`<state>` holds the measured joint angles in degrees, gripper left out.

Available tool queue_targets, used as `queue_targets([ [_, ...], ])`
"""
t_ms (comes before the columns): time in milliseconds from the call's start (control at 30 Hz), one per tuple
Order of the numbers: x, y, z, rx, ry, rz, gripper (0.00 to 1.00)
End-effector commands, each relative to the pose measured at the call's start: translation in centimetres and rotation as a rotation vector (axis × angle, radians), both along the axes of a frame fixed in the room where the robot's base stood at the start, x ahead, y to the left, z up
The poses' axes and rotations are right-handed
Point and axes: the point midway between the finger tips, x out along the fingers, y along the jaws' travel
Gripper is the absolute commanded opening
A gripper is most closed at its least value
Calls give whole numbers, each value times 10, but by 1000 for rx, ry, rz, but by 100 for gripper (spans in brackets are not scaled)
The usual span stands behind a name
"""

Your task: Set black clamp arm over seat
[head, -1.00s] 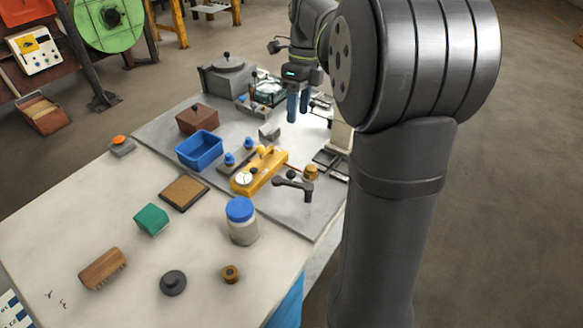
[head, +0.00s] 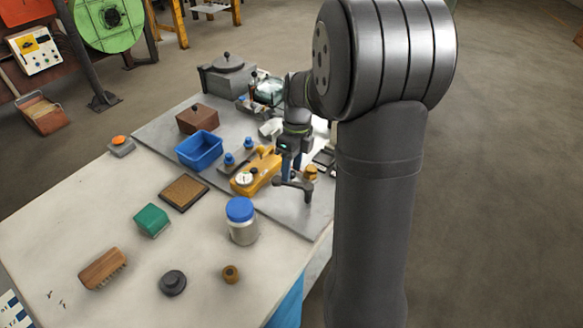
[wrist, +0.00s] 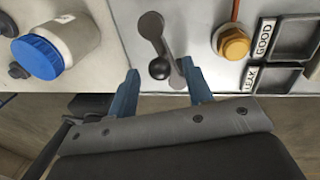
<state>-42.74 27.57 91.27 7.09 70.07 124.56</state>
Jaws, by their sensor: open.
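The black clamp arm (head: 290,184) is a dark bar with a round knob, low at the right front of the grey plate. In the wrist view the clamp arm (wrist: 154,38) points away from me, and its round knob (wrist: 160,68) lies between my fingertips in the picture. My gripper (head: 291,168) is open, pointing down over the clamp arm; its two blue fingers also show in the wrist view (wrist: 160,72). I cannot tell whether a finger touches it. A brass hex fitting (wrist: 235,42) sits right of the clamp arm. I cannot clearly identify the seat.
A yellow fixture with a dial (head: 256,172) stands just left of my gripper. A jar with a blue lid (head: 242,220) stands in front. Trays labelled GOOD (wrist: 290,38) and LEAK (wrist: 272,79) lie right of the fitting. A blue bin (head: 199,150) is farther left.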

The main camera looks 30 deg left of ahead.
Motion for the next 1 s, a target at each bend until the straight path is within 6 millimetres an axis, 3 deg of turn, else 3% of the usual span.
queue_targets([
  [367, -1, 0, -7, 1, 0, 0, 46],
  [600, -1, 0, -6, 1, 0, 0, 1],
  [1000, 1, 0, -6, 1, 0, -43, 0],
])
